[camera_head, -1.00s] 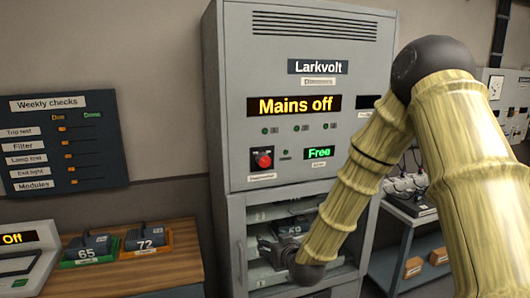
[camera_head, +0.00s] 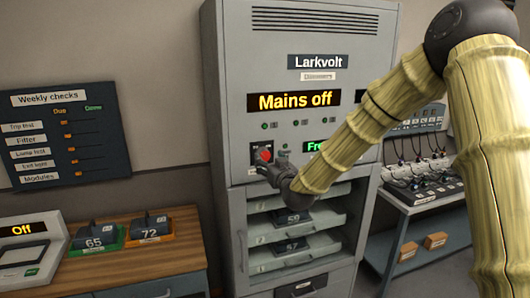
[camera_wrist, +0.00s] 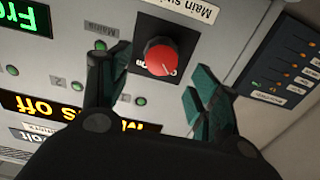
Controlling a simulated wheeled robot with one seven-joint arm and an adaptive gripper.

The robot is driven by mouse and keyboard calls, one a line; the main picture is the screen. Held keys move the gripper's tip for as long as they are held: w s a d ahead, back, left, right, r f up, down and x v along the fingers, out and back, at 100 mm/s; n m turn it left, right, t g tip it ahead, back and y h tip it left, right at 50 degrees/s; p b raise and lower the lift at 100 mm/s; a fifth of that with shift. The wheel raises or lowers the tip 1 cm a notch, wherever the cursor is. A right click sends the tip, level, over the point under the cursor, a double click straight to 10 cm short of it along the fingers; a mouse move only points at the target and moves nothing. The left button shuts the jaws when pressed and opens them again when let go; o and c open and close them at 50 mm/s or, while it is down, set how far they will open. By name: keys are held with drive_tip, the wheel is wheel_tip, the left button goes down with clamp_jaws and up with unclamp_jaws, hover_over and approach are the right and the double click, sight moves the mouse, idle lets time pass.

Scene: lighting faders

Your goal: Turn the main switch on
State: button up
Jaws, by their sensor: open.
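The main switch is a red rotary knob (camera_wrist: 162,54) on a black plate on the grey cabinet (camera_head: 225,80), labelled "Main switch" in the wrist view. It also shows in the head view as a red knob (camera_head: 264,155), partly hidden by my gripper. My gripper (camera_wrist: 160,80) is open in front of the panel, with one dark green finger on either side of the knob in the wrist view. I cannot tell whether the fingers touch it. In the head view my gripper (camera_head: 272,163) is at the knob's lower edge. The amber display (camera_head: 293,101) reads "Mains off".
A green "Free" display (camera_wrist: 22,17) is beside the switch, partly hidden in the head view. Below are open shelves with dark modules (camera_head: 293,217). A wooden bench (camera_head: 185,268) stands left, a trolley (camera_head: 425,200) right. A checks board (camera_head: 65,135) hangs left.

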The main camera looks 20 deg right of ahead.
sight(265, 155)
drive_tip(key=shift+w+a+p, duration=0.1)
drive_tip(key=shift+w+p, duration=0.95)
drive_tip(key=shift+w, duration=1.55)
drive_tip(key=c, duration=1)
